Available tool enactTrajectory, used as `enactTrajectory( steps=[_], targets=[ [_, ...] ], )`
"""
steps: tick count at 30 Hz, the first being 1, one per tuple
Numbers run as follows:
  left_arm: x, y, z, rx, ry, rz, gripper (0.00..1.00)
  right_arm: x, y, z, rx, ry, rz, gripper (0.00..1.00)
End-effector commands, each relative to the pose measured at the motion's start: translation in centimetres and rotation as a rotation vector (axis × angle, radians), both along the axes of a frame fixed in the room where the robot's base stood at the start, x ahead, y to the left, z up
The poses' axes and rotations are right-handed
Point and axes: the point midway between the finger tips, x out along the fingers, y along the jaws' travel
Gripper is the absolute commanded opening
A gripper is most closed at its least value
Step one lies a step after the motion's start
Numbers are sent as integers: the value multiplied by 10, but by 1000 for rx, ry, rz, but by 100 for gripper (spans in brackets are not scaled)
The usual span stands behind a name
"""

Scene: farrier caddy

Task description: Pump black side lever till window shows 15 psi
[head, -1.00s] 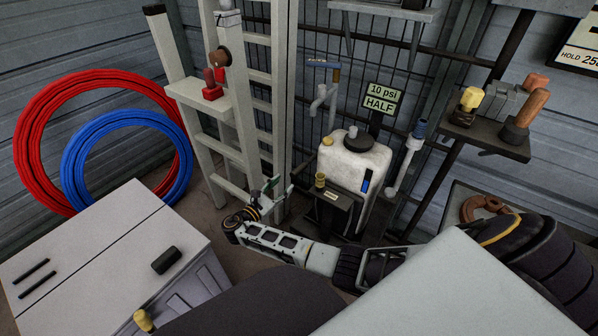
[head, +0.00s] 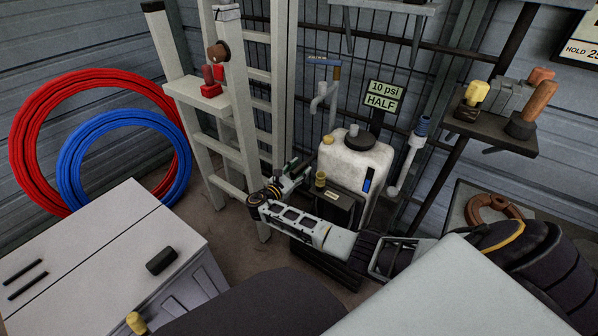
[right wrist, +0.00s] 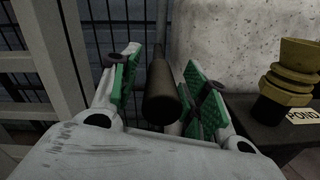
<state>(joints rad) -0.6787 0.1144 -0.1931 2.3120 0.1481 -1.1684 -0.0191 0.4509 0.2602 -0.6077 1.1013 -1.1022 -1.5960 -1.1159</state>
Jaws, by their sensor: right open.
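The white tank (head: 352,165) stands by the wire mesh with a dark cap on top. The window sign (head: 383,97) behind it reads "10 psi" and "HALF". My right gripper (head: 293,174) is open at the tank's left side. In the right wrist view, a dark rounded lever grip (right wrist: 162,92) stands between the green-padded fingers (right wrist: 160,88). I cannot tell whether either pad touches it. In the head view the lever is hard to make out behind the gripper. My left gripper is not in view.
A ladder (head: 232,110) stands left. A white cabinet (head: 100,240) is at front left. A small shelf (head: 490,135) holds tools at right.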

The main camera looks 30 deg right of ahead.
Motion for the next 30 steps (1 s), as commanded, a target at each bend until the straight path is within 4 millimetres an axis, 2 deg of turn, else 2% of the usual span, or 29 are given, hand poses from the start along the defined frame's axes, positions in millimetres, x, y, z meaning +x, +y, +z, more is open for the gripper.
enactTrajectory(
  steps=[9, 20, 30],
  targets=[
    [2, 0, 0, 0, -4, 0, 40, 0, -1, 0, 0, 0, 0, 46],
    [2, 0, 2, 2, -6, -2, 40, 0, -1, 0, 0, 0, 0, 0],
    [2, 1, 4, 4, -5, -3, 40, 0, -1, 1, 3, 2, 0, 0]
  ],
)
